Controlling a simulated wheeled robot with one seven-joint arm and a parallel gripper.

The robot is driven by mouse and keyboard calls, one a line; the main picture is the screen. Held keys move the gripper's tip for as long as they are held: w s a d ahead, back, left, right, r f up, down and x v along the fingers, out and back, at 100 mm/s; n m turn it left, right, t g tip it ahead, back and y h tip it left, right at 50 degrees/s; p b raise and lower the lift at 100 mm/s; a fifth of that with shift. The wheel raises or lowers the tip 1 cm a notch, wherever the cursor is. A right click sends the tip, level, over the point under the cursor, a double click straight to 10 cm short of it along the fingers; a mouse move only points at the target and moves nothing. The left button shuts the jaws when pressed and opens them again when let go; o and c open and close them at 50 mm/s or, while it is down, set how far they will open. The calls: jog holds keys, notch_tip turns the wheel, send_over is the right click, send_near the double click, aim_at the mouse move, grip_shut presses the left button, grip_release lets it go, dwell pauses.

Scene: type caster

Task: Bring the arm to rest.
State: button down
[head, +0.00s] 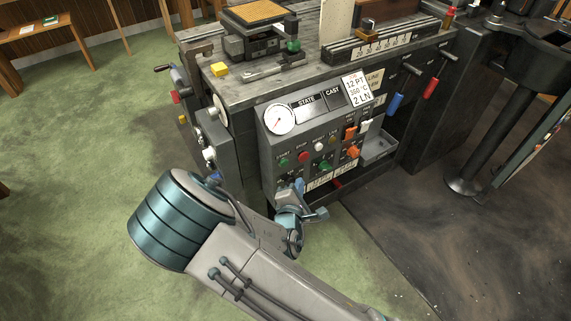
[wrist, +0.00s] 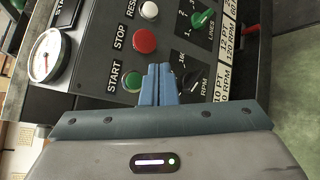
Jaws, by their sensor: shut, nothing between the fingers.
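My arm reaches from the bottom of the head view toward the front of the type caster (head: 285,160). My gripper (head: 301,187) is in front of the lower left of its control panel. In the wrist view my gripper (wrist: 158,72) has its two blue fingers pressed together with nothing between them. The fingertips overlap the panel between the green START button (wrist: 132,81) and the black RPM knob (wrist: 190,82). I cannot tell whether they touch the panel.
The panel also carries a red STOP button (wrist: 145,41), a dial gauge (head: 280,119) and a green LINES knob (wrist: 203,18). Blue (head: 396,102) and red (head: 431,87) lever handles stand out at the right. Green floor (head: 90,120) is open at the left.

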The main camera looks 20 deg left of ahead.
dwell(0.6)
jog(key=s+d+r+m+g+p, duration=0.1)
jog(key=d+r+m+g+p, duration=0.2)
jog(key=d+r+m+g, duration=0.4)
jog(key=d+r+m+g+p, duration=0.3)
jog(key=d+r+m, duration=0.2)
jog(key=r+m, duration=0.4)
jog(key=s+d+r+m+g+h+p, duration=0.1)
jog(key=s+d+r+m+p, duration=0.3)
jog(key=s+d+r+m, duration=0.5)
jog(key=s+d+r+g, duration=0.1)
jog(key=s+d+r, duration=0.5)
jog(key=d+r, duration=0.1)
jog(key=shift+r+m+g+p, duration=0.3)
jog(key=shift+r, duration=0.3)
